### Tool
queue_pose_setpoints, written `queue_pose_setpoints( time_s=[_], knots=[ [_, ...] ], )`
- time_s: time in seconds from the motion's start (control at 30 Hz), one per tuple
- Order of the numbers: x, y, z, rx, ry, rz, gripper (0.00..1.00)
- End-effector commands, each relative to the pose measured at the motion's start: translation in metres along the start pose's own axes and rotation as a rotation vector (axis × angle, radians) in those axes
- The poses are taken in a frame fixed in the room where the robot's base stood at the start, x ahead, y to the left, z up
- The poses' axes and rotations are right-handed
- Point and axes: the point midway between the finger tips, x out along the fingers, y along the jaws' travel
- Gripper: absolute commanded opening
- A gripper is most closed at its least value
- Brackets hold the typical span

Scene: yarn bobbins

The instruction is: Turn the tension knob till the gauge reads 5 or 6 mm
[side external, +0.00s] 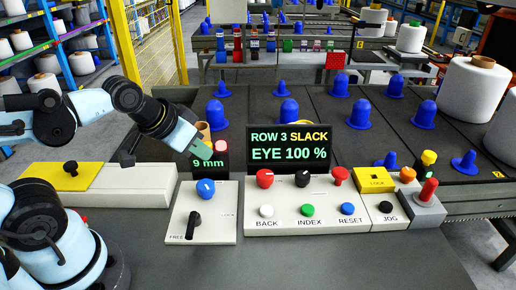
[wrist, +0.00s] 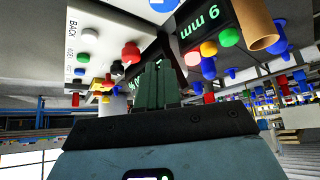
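The tension knob appears to be the blue knob (side external: 206,188) with a white mark, on a pale plate (side external: 222,222) with a black lever (side external: 194,222) near FREE. Part of a blue knob shows at the top edge of the wrist view (wrist: 162,5). The gauge (side external: 208,163) reads 9 mm in green; it also shows upside down in the wrist view (wrist: 200,28). My gripper (side external: 201,150) is above and behind the knob, beside the gauge, and not touching the knob. In the wrist view its green fingers (wrist: 160,82) are together with nothing visible between them.
A display (side external: 289,147) reads ROW 3 SLACK, EYE 100 %. Right of the knob plate is a button panel (side external: 255,225) with red, black, white, green and blue controls. A yellow LOCK cover (side external: 375,180) stands farther right. Blue bobbin holders (side external: 288,110) and white yarn cones (side external: 478,90) stand behind.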

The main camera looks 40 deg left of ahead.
Motion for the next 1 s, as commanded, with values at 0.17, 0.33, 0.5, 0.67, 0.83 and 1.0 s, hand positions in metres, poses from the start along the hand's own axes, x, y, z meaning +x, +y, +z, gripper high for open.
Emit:
queue_pose_setpoints(
  time_s=[0.17, 0.33, 0.5, 0.67, 0.83, 1.0],
  knots=[
    [-0.001, -0.002, -0.003, -0.053, -0.063, -0.006, 0.32],
    [-0.003, -0.008, -0.010, -0.210, -0.252, -0.036, 0.58],
    [-0.005, -0.013, -0.015, -0.377, -0.448, -0.095, 0.71],
    [-0.006, -0.017, -0.018, -0.474, -0.567, -0.144, 0.71],
    [-0.005, -0.018, -0.017, -0.508, -0.608, -0.164, 0.71],
    [0.006, -0.018, -0.009, -0.508, -0.608, -0.164, 0.71]
  ],
)
